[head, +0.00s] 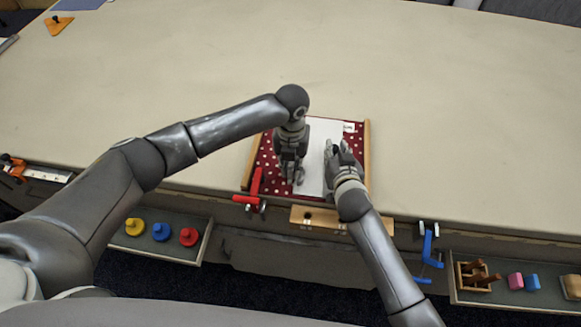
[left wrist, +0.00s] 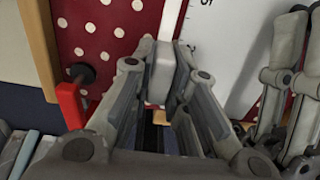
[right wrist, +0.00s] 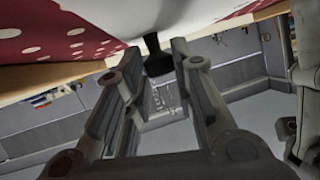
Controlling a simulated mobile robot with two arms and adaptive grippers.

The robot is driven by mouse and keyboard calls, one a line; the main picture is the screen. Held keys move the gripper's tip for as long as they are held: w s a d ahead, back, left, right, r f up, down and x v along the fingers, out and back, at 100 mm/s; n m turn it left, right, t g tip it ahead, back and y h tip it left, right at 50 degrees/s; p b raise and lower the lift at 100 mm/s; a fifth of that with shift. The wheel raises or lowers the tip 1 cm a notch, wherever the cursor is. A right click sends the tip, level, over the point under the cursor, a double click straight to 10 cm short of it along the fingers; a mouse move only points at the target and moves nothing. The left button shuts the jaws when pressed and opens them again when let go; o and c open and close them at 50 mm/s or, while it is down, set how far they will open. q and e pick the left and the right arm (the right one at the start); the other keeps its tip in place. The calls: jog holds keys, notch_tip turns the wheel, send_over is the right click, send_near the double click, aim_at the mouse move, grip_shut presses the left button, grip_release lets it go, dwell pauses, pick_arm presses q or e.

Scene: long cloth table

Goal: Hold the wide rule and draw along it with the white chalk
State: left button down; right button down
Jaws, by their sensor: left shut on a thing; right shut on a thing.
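The wide rule (head: 322,150) is a broad white plate lying lengthwise on a red board with white dots (head: 268,153). Its edge ticks show in the left wrist view (left wrist: 236,50). My right gripper (head: 340,158) is shut on a black knob (right wrist: 157,62) at the rule, seen close up in the right wrist view. My left gripper (head: 293,170) is at the rule's left edge, shut on a pale stick that appears to be the white chalk (left wrist: 164,62). Whether the chalk's tip touches the board is hidden.
A red clamp (head: 255,188) grips the board's front left. A wooden block with holes (head: 318,219) is at the front edge, and a blue clamp (head: 428,245) to the right. Trays with coloured pieces (head: 161,231) hang below the edge.

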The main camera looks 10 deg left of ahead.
pick_arm(q)
jog(key=shift+w, duration=1.1)
jog(key=shift+w, duration=0.15)
jog(key=shift+w, duration=3.9)
jog(key=shift+s, duration=0.1)
jog(key=shift+s+f, duration=0.1)
jog(key=shift+s, duration=0.9)
jog(key=shift+s, duration=2)
